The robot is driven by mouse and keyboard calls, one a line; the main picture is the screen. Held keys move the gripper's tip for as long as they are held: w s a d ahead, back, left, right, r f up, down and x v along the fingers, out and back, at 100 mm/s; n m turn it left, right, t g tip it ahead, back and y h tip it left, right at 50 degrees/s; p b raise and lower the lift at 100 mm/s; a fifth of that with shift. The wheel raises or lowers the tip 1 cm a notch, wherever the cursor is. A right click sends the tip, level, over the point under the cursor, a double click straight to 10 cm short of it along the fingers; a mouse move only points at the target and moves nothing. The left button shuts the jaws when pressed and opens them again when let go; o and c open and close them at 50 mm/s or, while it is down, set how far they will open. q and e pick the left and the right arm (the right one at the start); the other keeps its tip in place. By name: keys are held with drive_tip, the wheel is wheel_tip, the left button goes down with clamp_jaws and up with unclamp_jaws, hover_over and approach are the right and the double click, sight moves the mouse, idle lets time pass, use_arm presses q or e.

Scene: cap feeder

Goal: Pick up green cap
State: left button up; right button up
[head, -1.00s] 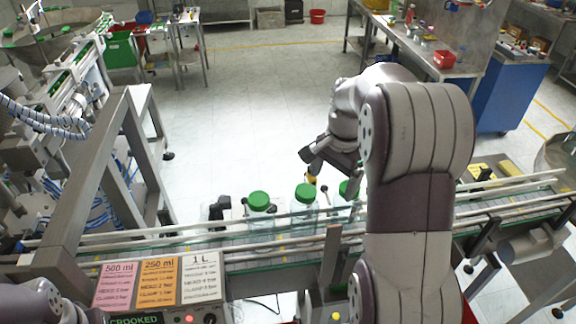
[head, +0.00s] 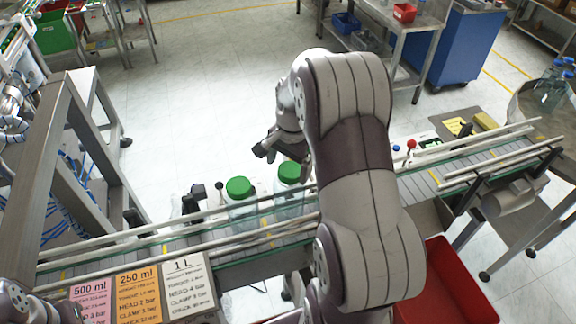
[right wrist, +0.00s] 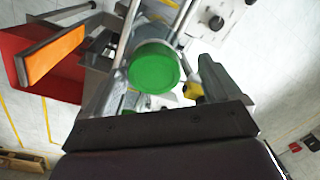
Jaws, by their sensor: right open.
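Two clear bottles with green caps stand on the conveyor in the head view: a left green cap (head: 239,187) and a right green cap (head: 290,172). My right gripper (head: 268,152) is above and behind the bottles, partly hidden by my right arm. In the right wrist view a large green cap (right wrist: 155,68) shows between the two spread fingers, apart from them as far as I can tell. The gripper is open and empty. Part of my left arm shows at the lower left; its gripper is out of view.
The conveyor's rails (head: 420,160) run across the front. A label board (head: 138,290) is at lower left, a red bin (head: 455,285) at lower right. A grey frame (head: 62,150) stands left. A yellow block (head: 487,121) lies at right.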

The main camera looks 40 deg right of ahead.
drive_tip(key=shift+s+f, duration=0.1)
drive_tip(key=shift+f, duration=0.15)
drive_tip(key=shift+s+d, duration=0.1)
drive_tip(key=shift+s, duration=0.3)
drive_tip(key=c, duration=1)
drive_tip(key=shift+w, duration=0.2)
drive_tip(key=shift+c, duration=0.5)
drive_tip(key=shift+s+r, duration=0.1)
